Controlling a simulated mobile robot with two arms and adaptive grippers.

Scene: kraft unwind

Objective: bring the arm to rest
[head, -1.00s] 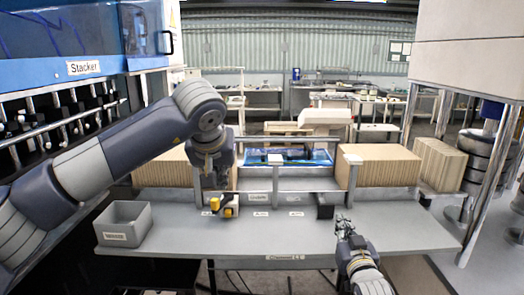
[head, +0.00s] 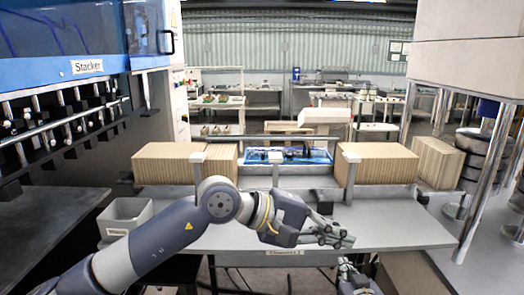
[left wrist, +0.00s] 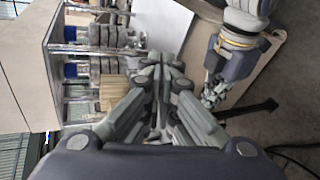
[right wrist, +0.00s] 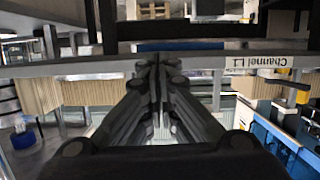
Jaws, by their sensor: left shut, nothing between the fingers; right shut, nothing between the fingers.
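My left gripper (head: 338,238) reaches in from the lower left in the head view and points right, above the front part of the grey table (head: 405,228). Its fingers are shut and empty, also in the left wrist view (left wrist: 163,62). My right gripper (head: 346,265) is low at the table's front edge, just below the left one, and mostly cut off by the frame. In the right wrist view its fingers (right wrist: 155,65) are shut with nothing between them. My right arm (left wrist: 240,45) shows close by in the left wrist view.
Stacks of brown cardboard (head: 168,165) (head: 385,165) flank a blue tray (head: 310,155) at the back. A metal post (head: 484,180) stands at the right. The table's right part is clear.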

